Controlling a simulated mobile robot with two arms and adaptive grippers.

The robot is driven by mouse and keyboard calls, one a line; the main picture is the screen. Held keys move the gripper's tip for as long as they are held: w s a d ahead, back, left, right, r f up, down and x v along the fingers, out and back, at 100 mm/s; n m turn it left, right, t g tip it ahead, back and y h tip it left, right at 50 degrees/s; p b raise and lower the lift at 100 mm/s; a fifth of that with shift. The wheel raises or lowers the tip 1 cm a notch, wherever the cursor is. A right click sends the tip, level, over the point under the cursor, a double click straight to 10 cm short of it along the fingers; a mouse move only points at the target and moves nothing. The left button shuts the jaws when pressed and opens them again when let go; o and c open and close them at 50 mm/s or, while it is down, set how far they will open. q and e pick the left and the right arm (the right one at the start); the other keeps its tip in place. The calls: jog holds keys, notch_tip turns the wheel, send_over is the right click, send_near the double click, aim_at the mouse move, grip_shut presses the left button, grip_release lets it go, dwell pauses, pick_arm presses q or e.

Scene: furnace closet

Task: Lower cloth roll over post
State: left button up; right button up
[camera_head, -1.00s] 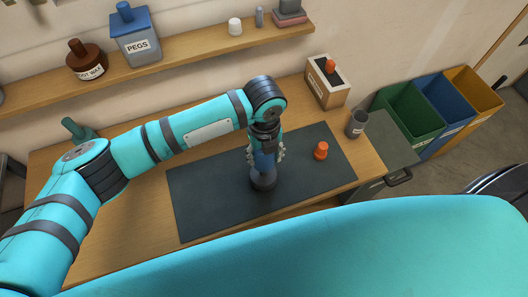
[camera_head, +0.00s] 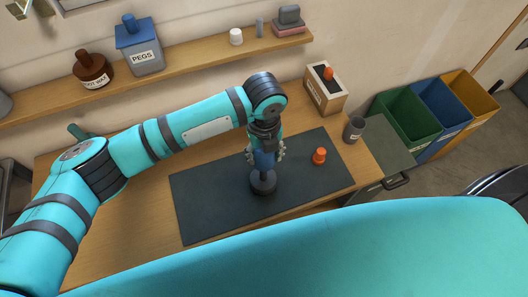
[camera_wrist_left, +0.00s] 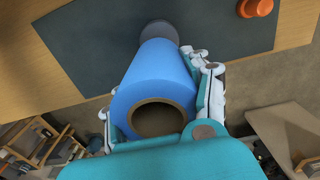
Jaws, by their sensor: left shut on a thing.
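My left gripper (camera_head: 265,154) is shut on a blue cloth roll (camera_head: 263,161), held upright above the dark mat. In the left wrist view the roll (camera_wrist_left: 159,76) is between the fingers, its brown hollow core (camera_wrist_left: 157,119) facing the camera. The dark round post base (camera_head: 263,185) stands on the mat under the roll's lower end. It also shows beyond the roll in the left wrist view (camera_wrist_left: 158,32). The post's shaft is mostly hidden, and I cannot tell how far the roll is around it. My right gripper is not in view.
An orange peg (camera_head: 319,156) stands on the mat (camera_head: 210,205), right of the roll. A wooden box (camera_head: 325,92) and a grey cup (camera_head: 354,129) stand at the bench's right end. Green, blue and yellow bins (camera_head: 408,112) are farther right. A shelf (camera_head: 190,73) runs behind.

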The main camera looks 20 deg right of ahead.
pick_arm(q)
jog(key=shift+r, duration=2.25)
jog(key=shift+a, duration=0.1)
jog(key=shift+f+b, duration=3.7)
jog(key=shift+f, duration=3)
